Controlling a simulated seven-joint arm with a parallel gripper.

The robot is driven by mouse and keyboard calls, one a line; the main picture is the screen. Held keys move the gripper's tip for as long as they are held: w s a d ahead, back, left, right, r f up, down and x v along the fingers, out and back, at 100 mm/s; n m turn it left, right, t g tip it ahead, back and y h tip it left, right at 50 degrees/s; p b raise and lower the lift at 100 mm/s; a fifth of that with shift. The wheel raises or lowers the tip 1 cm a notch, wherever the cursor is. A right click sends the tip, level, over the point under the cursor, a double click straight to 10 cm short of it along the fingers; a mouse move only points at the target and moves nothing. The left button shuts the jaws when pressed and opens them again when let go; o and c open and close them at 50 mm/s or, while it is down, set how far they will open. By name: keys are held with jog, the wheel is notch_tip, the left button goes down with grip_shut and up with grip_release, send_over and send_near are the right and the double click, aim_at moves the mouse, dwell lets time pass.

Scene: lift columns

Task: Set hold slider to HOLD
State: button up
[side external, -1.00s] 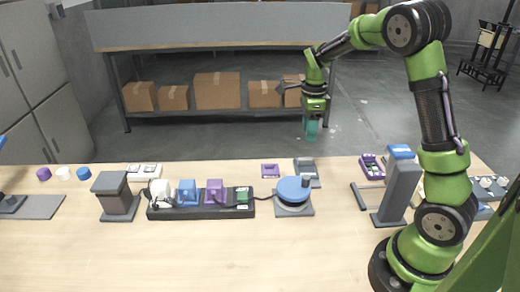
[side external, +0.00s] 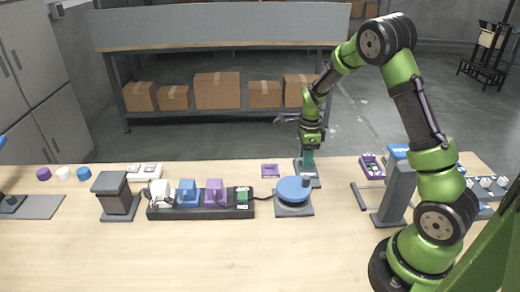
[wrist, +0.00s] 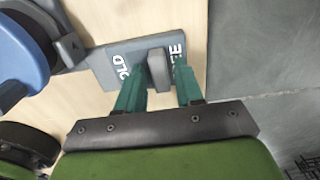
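The hold slider's grey base (wrist: 110,66) lies on the table, seen in the wrist view and also in the side view (side external: 313,183). Its raised grey slider block (wrist: 158,70) stands between two white labels. The left label (wrist: 123,66) reads "OLD" in its visible part; the right label (wrist: 180,52) is partly covered and seems to end in "E". My gripper (wrist: 158,88) points down at the slider with its teal fingers on either side of the block, open, with gaps showing. In the side view my gripper (side external: 307,160) is low over the base and hides the block.
A blue round-topped device (side external: 294,188) stands just in front of the slider, and it shows at the left of the wrist view (wrist: 18,55). A small purple plate (side external: 270,171) lies to the left. A grey upright block (side external: 397,190) stands to the right. The table's far edge is close behind.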

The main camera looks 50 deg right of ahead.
aim_at(307, 171)
grip_shut()
jog(key=shift+s+a, duration=1.1)
jog(key=shift+a, duration=0.05)
jog(key=shift+o, duration=1.2)
grip_release()
notch_tip(307, 171, up, 17)
